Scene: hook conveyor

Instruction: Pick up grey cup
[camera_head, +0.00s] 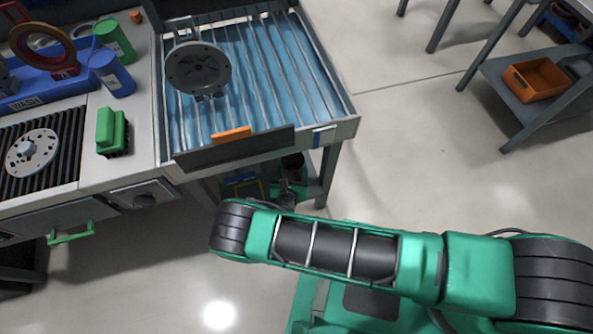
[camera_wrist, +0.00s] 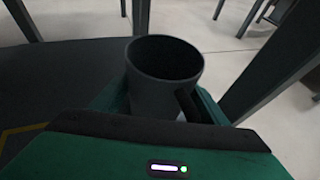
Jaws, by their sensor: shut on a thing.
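The grey cup (camera_wrist: 165,58) shows dark in the wrist view, upright with its open rim facing up and a handle on its near right side. My gripper (camera_wrist: 158,100) has green fingers on both sides of the cup and is shut on it. In the head view my gripper (camera_head: 290,188) is low beneath the front edge of the slatted table, beside a table leg. A small dark shape there looks like the cup (camera_head: 292,164), partly hidden by the table edge.
The blue slatted table (camera_head: 270,60) stands above my gripper, with its leg (camera_head: 328,172) close on the right. A lower shelf with a yellow-marked dark area (camera_head: 245,186) lies beneath. A green brush (camera_head: 112,132) rests on the counter. Open floor (camera_head: 430,150) lies to the right.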

